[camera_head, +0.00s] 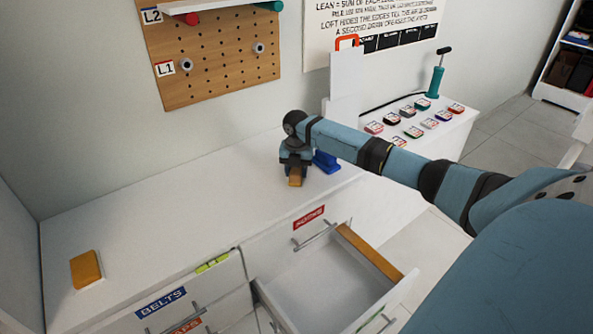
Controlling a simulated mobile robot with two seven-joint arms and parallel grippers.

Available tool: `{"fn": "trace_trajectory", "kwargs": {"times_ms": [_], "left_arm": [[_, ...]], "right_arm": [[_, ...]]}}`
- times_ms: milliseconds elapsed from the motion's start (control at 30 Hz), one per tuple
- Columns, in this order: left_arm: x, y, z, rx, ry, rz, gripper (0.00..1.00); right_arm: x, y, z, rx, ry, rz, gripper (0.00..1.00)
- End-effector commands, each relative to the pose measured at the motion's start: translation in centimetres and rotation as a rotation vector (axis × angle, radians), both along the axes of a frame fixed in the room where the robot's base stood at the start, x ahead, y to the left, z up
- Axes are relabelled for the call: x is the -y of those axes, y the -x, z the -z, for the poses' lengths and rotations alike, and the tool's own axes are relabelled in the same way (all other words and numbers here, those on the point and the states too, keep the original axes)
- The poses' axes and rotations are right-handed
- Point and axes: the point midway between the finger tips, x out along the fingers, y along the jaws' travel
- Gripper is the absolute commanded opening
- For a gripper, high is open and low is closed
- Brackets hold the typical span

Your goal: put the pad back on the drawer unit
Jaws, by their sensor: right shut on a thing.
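My right gripper (295,170) reaches in from the right and points down over the back right part of the white drawer unit (190,205). It is shut on a small tan-orange block (296,178), which may be the pad; the fingers hide part of it. I cannot tell whether the block touches the top. Another flat orange pad-like piece (86,269) lies on the unit's top at the far left. My left gripper is not in view.
An open, seemingly empty drawer (325,285) juts out below the gripper. A blue object (326,162) stands right beside the gripper. A side table holds several small labelled blocks (413,131) and a teal pump-like thing (435,82). The middle of the unit's top is clear.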

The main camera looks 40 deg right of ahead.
Motion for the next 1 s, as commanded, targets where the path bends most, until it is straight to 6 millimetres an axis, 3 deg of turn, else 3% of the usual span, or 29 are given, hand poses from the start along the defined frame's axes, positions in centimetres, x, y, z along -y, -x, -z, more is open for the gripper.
{"fn": "trace_trajectory", "kwargs": {"times_ms": [167,200,300,633,767,1000], "left_arm": [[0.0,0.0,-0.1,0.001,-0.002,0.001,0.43],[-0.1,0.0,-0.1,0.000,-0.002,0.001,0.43],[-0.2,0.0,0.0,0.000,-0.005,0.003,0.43],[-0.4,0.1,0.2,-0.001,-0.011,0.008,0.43],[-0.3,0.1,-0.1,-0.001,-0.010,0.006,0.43],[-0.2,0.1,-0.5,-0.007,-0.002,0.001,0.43]], "right_arm": [[0.0,0.0,0.3,0.000,0.000,0.000,0.13],[0.0,0.0,0.3,0.000,0.000,0.001,0.48],[0.0,0.0,0.3,0.000,0.000,0.000,0.67],[0.0,0.0,-0.1,0.001,0.000,0.000,0.67],[0.1,-0.1,-2.0,0.003,0.000,0.000,0.67],[0.1,-0.1,-7.2,0.003,0.000,0.000,0.67]]}}
